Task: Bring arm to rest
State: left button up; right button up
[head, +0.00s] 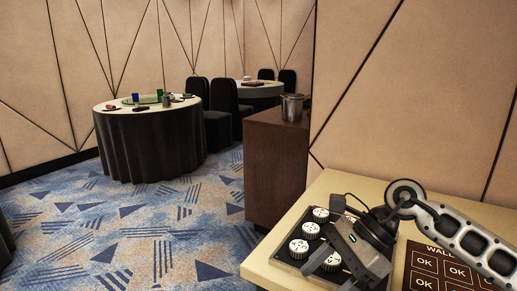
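My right arm comes in from the right edge over a light-topped desk (409,231). My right gripper (352,258) is at its end, low over a dark control panel with several white knobs (299,249). The gripper covers the right part of the panel. My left arm and gripper are not in view.
A brown board marked "WALL" with several "OK" squares (424,264) lies right of the panel, partly under my arm. A brown wooden cabinet (274,165) with a metal pot (292,108) stands behind the desk. A round table (145,140), chairs and open carpet lie left.

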jog(key=s+a+r+m+t+y+p, duration=0.1)
jog(key=s+a+r+m+y, duration=0.2)
jog(key=a+m+y, duration=0.25)
jog(key=s+a+r+m+t+y, duration=0.1)
jog(key=s+a+r+m+y, duration=0.1)
jog(key=a+m+y, duration=0.3)
jog(key=d+f+m+t+h+p, duration=0.1)
jog(key=d+f+m+t+h, duration=0.3)
jog(key=m, duration=0.8)
jog(key=d+f+m+t+h+p, duration=0.1)
jog(key=d+f+m+t+h, duration=0.25)
jog(key=m+t, duration=0.6)
jog(key=d+f+m+t+h+p, duration=0.1)
jog(key=d+f+m+t+h, duration=0.3)
jog(key=m, duration=1)
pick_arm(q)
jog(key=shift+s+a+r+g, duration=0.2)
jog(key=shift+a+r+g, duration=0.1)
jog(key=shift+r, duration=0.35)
pick_arm(e)
jog(key=s+d+f+m+g+h, duration=0.2)
jog(key=s+f+m+g+h, duration=0.2)
jog(key=s+f+m+g, duration=0.3)
notch_tip(320, 180, down, 3)
jog(key=shift+s+r+m, duration=0.1)
jog(key=shift+s+m, duration=0.3)
jog(key=shift+s, duration=0.65)
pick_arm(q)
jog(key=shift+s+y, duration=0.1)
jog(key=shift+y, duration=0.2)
